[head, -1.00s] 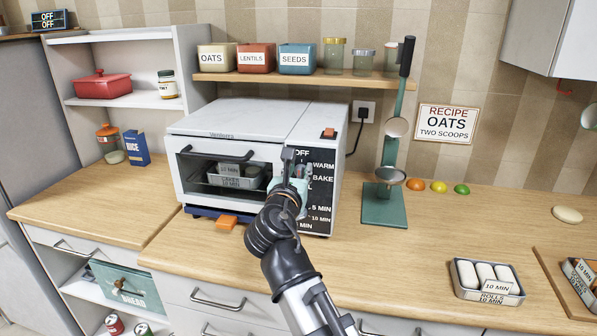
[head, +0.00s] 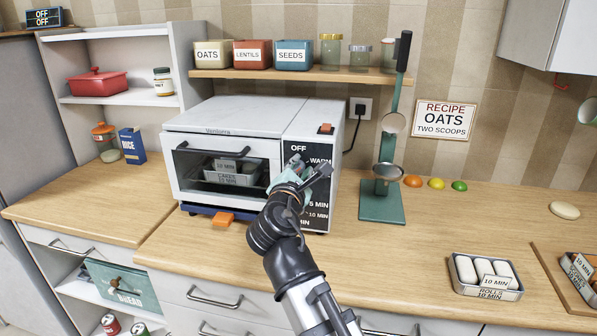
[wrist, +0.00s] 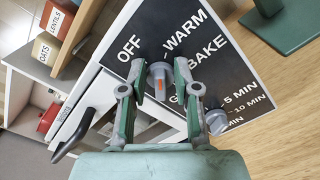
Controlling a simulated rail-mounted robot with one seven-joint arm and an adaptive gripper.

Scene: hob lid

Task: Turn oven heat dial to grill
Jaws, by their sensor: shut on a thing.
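The toaster oven (head: 240,115) stands on the counter, with a black control panel (head: 318,210) on its right face. In the wrist view the panel (wrist: 205,55) reads OFF, WARM, BAKE and a partly hidden word starting with G. The grey heat dial (wrist: 160,78) with an orange mark sits between my fingers. My gripper (wrist: 160,92) is shut on this dial; in the head view my gripper (head: 308,175) covers it. I cannot tell exactly which word the mark points at. A second grey dial (wrist: 217,121) sits lower, beside the minute labels.
The oven's door handle (head: 222,153) is left of the panel. A green stand with scoops (head: 382,205) is close on the right.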

